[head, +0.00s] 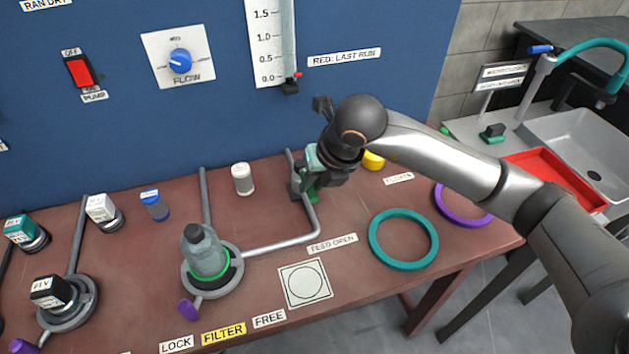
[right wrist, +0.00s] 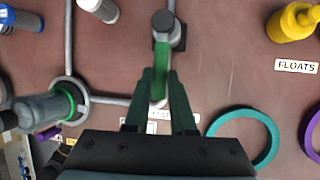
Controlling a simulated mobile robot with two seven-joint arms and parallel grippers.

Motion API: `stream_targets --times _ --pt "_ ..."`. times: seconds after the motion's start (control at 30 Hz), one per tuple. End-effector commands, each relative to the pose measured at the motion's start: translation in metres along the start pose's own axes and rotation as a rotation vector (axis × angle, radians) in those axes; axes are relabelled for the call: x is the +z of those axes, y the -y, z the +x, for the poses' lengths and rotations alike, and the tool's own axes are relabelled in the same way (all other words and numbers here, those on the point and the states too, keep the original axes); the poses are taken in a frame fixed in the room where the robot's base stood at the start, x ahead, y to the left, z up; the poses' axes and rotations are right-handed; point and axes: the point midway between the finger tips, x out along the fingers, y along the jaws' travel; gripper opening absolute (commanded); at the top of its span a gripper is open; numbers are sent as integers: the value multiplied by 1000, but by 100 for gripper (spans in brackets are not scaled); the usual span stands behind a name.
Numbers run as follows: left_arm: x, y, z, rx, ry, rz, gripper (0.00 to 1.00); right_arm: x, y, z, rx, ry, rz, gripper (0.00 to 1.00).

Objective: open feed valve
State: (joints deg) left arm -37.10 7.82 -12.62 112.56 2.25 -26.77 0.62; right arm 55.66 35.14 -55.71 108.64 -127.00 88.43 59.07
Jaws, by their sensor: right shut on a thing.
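The feed valve is a grey body (right wrist: 168,28) on a grey pipe with a green lever handle (right wrist: 160,72). In the head view a bit of the green handle (head: 313,194) shows under my right gripper (head: 314,186), which hides most of the valve. In the right wrist view the two fingers of my right gripper (right wrist: 161,88) are closed on either side of the handle. The handle runs from the body towards the pipe's bend, roughly in line with that pipe stretch. A "FEED OPEN" label (head: 332,243) lies on the bench near the pipe. My left gripper is not in view.
A clear filter bottle with a green ring (head: 207,257) stands on a round seat left of the valve. A white capped vial (head: 242,179) and a yellow float (head: 373,160) are near. Teal (head: 375,258) and purple (head: 440,201) rings lie to the right.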

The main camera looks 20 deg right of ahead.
Motion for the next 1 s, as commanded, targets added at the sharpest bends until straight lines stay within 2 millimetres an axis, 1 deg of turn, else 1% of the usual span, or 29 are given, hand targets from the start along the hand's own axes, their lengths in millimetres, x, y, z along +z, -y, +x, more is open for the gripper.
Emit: stream_targets --times 0.2,0.23,0.47,0.77,0.87,0.97,1.0 --pt "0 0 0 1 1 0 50 1 -2 -1 5 3 0 0" --pt "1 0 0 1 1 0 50 1 -2 -1 5 3 0 26" --pt "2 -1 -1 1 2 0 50 0 -1 0 3 2 0 52" --pt "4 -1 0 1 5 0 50 0 0 -2 2 1 -1 53" --pt "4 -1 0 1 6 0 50 1 0 -12 2 4 0 53" --pt "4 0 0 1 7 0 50 1 0 -29 3 6 -2 53" --pt "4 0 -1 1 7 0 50 2 0 -38 3 6 -3 53"
